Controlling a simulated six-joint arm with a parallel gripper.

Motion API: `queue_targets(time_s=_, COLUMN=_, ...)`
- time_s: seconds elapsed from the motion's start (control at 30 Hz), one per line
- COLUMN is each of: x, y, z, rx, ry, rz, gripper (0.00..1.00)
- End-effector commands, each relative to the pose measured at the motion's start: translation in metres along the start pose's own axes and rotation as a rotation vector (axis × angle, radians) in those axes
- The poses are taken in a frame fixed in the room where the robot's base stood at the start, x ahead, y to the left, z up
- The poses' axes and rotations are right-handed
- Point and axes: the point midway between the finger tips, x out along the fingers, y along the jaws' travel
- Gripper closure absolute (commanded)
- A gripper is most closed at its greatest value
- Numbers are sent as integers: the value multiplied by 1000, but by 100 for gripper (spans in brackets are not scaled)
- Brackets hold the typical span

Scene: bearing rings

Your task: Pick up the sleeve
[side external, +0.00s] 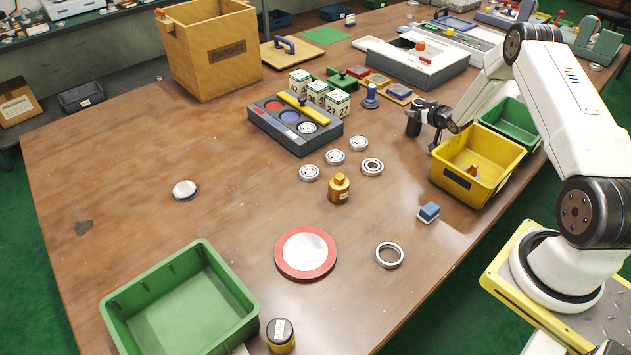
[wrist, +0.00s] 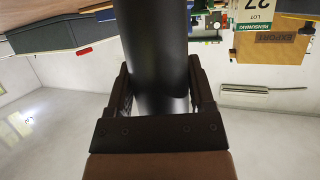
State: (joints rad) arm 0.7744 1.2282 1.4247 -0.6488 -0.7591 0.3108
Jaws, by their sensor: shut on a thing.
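The sleeve (wrist: 153,40) is a dark, smooth cylinder that fills the upper middle of the wrist view. My gripper (wrist: 160,88) is shut on it, with one dark finger on each side. In the side external view my gripper (side external: 418,121) is at the right of the table, by the far left corner of the yellow bin. A small dark shape (side external: 412,127) at its fingers appears to be the sleeve, but it is too small to make out well. I cannot tell whether its lower end touches the table.
The yellow bin (side external: 463,184) stands close beside my gripper, with a green bin (side external: 540,143) behind it. A blue-handled stamp (side external: 370,98) stands to the left. Several bearing rings lie around a grey tray (side external: 290,140). The table's left part is mostly clear.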

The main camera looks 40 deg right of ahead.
Motion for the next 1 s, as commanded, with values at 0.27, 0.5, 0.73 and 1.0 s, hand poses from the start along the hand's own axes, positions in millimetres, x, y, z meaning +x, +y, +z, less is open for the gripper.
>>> queue_targets(time_s=0.27, x=0, y=1, z=-3, rx=-1, ry=5, rz=1, gripper=100)
queue_targets(time_s=0.5, x=-3, y=1, z=-12, rx=-1, ry=7, rz=0, gripper=100)
queue_targets(time_s=0.73, x=-12, y=1, z=-33, rx=-2, ry=8, rz=0, gripper=100)
queue_targets(time_s=1.0, x=-43, y=-5, z=-49, rx=0, ry=8, rz=0, gripper=100)
